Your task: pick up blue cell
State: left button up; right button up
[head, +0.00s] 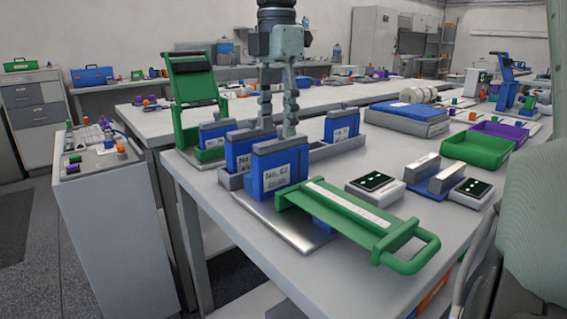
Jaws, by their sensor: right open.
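Several blue cells with grey tops and white labels stand upright on the table. The front blue cell (279,170) stands at the metal plate of a green-handled fixture. A second blue cell (238,153) is just behind it to the left, a third (215,132) is at the left green fixture, and another (342,127) is at the right end of the grey rack (322,151). My right gripper (277,128) points down, open with nothing visible between its fingers. Its fingertips appear behind the front cell, over the rack; whether they touch anything is unclear. My left gripper is not in view.
The front fixture's green lever (345,208) reaches toward the table's front edge. The left fixture's green frame (193,95) stands upright. Two small display units (371,183) (472,189), a blue case (408,113) and a green tray (477,150) are to the right.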

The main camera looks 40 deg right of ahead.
aim_at(281, 156)
jog(key=f, duration=0.7)
jog(key=shift+s+d+f, duration=0.1)
jog(key=shift+s+f, duration=0.25)
jog(key=shift+s, duration=0.05)
jog(key=shift+c, duration=0.4)
grip_shut()
jog(key=shift+r, duration=0.15)
